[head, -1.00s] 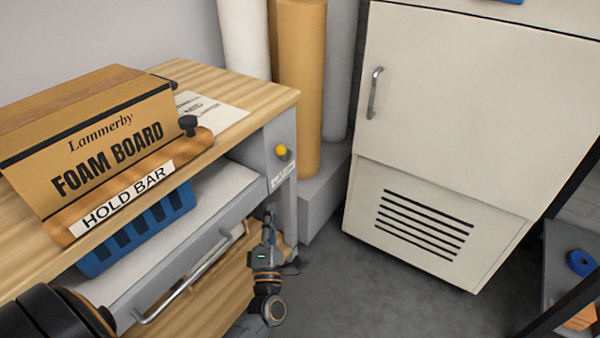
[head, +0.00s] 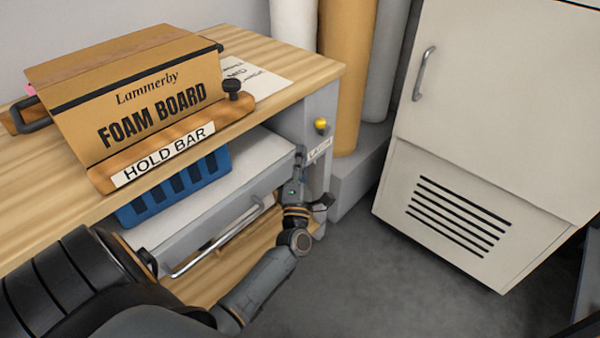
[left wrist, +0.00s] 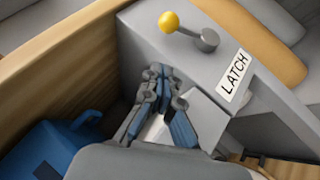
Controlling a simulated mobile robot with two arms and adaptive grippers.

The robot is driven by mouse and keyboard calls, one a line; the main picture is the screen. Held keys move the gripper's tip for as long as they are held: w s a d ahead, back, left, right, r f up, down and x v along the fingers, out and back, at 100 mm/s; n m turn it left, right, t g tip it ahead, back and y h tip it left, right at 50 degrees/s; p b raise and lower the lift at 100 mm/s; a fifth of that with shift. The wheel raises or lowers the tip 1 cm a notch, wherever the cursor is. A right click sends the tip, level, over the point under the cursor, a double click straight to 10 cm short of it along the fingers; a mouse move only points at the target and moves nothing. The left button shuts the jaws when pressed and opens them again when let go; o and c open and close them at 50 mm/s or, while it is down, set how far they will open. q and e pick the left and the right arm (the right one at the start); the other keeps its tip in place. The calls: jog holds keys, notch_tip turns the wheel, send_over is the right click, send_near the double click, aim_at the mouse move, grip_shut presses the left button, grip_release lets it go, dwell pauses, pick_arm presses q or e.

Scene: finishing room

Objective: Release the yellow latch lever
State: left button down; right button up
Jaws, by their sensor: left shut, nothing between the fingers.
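The yellow latch lever (head: 321,125) is on the grey end panel of the bench, above a white label reading "LATCH" (head: 318,151). In the left wrist view its yellow ball knob (left wrist: 169,22) sits on a thin rod leading right to a grey pivot. The label (left wrist: 234,75) is below and right of the pivot. My left gripper (head: 299,160) is shut and empty, below and left of the knob in the head view. In the left wrist view its fingers (left wrist: 164,82) are apart from the knob, which shows above them. My right gripper is not in view.
A foam board box (head: 150,105) lies behind a wooden hold bar (head: 103,180) on the bench. Below are a grey drawer (head: 165,235) with a metal handle and a blue bin (head: 140,208). Rolls (head: 348,70) and a cream cabinet (head: 480,110) stand right. Grey floor (head: 350,270) is clear.

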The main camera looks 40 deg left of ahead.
aim_at(323, 127)
pick_arm(q)
jog(key=shift+w+d+r, duration=0.1)
jog(key=shift+w+r, duration=0.3)
jog(key=shift+w, duration=0.35)
jog(key=shift+w+r, duration=0.4)
jog(key=shift+w, duration=0.35)
jog(key=shift+w+d+r, duration=0.1)
jog(key=shift+w+r, duration=0.3)
jog(key=shift+w, duration=0.35)
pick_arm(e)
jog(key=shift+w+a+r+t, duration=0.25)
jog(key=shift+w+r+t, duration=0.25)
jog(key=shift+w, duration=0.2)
